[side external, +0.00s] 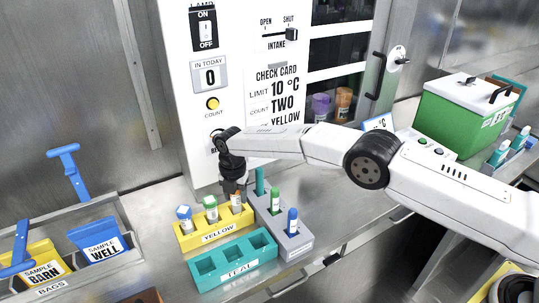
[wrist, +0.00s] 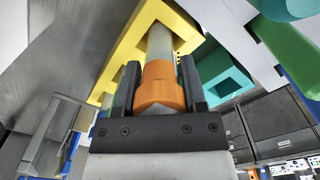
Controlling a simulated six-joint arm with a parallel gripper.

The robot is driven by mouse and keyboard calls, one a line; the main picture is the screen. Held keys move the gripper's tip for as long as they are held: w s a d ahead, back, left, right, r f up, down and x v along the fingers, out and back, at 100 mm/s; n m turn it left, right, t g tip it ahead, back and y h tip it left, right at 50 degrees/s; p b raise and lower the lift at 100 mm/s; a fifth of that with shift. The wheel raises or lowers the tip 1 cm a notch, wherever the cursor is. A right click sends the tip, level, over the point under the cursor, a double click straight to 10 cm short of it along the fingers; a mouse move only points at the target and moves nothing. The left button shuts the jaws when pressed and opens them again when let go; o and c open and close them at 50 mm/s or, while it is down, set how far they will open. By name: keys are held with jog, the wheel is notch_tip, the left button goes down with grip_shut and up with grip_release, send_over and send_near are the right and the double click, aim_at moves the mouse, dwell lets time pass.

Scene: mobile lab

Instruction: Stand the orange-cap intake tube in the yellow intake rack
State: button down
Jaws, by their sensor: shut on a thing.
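The orange-cap tube (side external: 237,207) is upright at the right-hand slot of the yellow intake rack (side external: 217,238) in the side view. My gripper (side external: 234,187) is above that slot, shut on the tube near its cap. In the wrist view the orange cap (wrist: 160,90) lies between the dark fingers of my gripper (wrist: 159,88), and the pale tube body runs into the opening of the yellow rack (wrist: 128,50). Whether the tube's foot rests on the slot floor is hidden. A blue-capped tube (side external: 184,213) and a green-capped tube (side external: 210,203) stand in the other slots.
A teal rack (side external: 234,268) with empty slots stands in front. A grey rack (side external: 290,243) with green-, blue- and teal-coloured tubes stands close on the right. The white panel (side external: 190,120) rises behind. Sample bags (side external: 100,240) lie in a tray at left.

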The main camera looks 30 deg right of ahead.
jog(key=shift+f, duration=0.5)
jog(key=shift+f, duration=0.2)
jog(key=shift+c, duration=0.7)
grip_release()
jog(key=shift+r, duration=0.2)
notch_tip(320, 180, up, 12)
jog(key=shift+d, duration=0.1)
